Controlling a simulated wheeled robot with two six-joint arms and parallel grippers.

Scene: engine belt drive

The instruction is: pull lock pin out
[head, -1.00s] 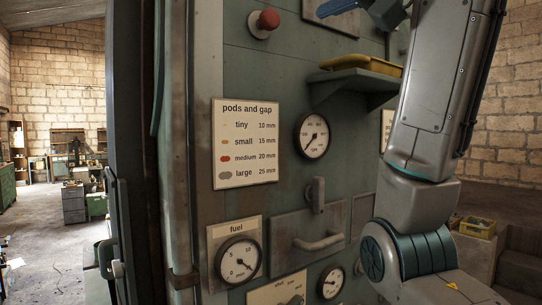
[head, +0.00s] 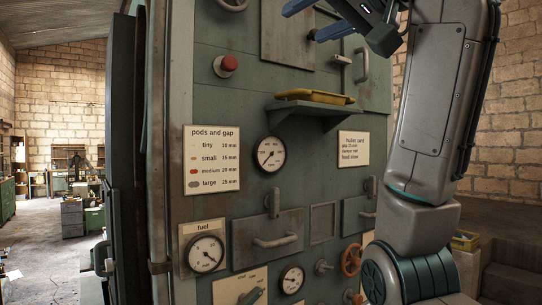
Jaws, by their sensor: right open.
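My right gripper (head: 306,20) is at the top of the head view, in front of the upper green panel. Its two blue fingers are apart and point left, with nothing seen between them. A small pale pin-like part (head: 342,59) sits on the panel just below and right of the fingers, beside a grey upright handle (head: 362,65) and a hatch plate (head: 288,36). I cannot tell for sure whether it is the lock pin. A grey latch (head: 273,202) stands above a drawer handle (head: 276,240) lower down. My left gripper is not in view.
A shelf (head: 316,108) with a yellow tray (head: 314,97) juts from the panel below the gripper. A red button (head: 229,64), gauges (head: 270,153) and an orange handwheel (head: 351,260) also stick out. Open floor (head: 50,245) lies at the left.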

